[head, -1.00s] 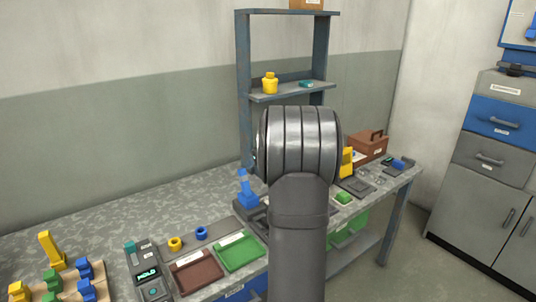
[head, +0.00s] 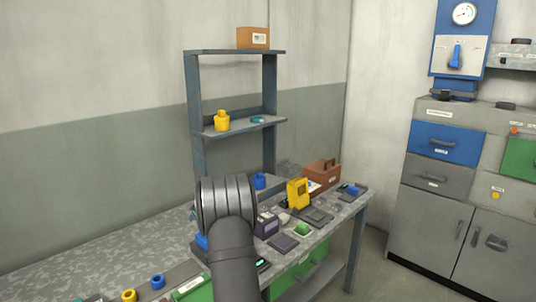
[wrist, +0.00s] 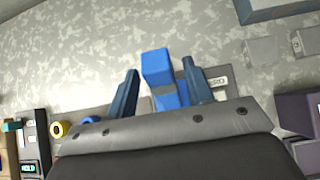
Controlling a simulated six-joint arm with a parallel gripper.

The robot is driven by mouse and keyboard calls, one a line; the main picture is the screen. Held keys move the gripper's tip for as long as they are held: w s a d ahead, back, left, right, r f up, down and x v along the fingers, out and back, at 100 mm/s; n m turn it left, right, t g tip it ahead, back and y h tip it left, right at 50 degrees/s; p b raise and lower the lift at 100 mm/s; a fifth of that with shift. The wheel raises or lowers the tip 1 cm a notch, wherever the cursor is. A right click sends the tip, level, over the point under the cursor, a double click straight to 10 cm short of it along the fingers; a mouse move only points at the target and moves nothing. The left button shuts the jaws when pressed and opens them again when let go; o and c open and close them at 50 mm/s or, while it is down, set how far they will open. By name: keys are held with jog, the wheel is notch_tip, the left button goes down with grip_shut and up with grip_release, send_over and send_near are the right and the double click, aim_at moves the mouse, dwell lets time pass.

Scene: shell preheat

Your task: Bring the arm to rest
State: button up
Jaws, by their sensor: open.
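My arm (head: 233,255) reaches over the bench (head: 95,270) in the head view, and its thick ribbed joint hides my gripper there. In the wrist view my gripper (wrist: 160,66) is open, with its two dark fingers spread apart. A blue block-shaped part (wrist: 157,68) shows between the fingers, over a dark base on the bench. I cannot tell how far it lies beyond the fingertips. Part of a blue thing (head: 201,241) also shows just left of my arm in the head view.
A shelf frame (head: 192,85) holds a yellow bottle (head: 221,121). A yellow device (head: 298,193) and a brown box (head: 322,174) stand right of my arm. Yellow (head: 129,296) and blue (head: 158,282) rings lie left. Grey cabinets (head: 430,225) stand beyond clear floor.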

jog(key=shift+x, duration=1.15)
jog(key=shift+d, duration=0.1)
jog(key=v, duration=1.8)
jog(key=x, duration=1.8)
jog(key=shift+f, duration=0.1)
jog(key=shift+s+d+r, duration=0.15)
jog(key=shift+s+r, duration=0.05)
jog(key=shift+s+d+r+t+y, duration=0.15)
jog(key=shift+s+d+t+y, duration=0.2)
jog(key=shift+t+y, duration=0.25)
jog(key=shift+d, duration=0.1)
jog(key=shift+s+d+t+y, duration=0.2)
jog(key=shift+s+t+y, duration=0.1)
jog(key=shift+t+y, duration=0.1)
jog(key=shift+s+d+r+t+y, duration=0.15)
jog(key=shift+s+d+t+y, duration=0.8)
jog(key=shift+t+y, duration=0.25)
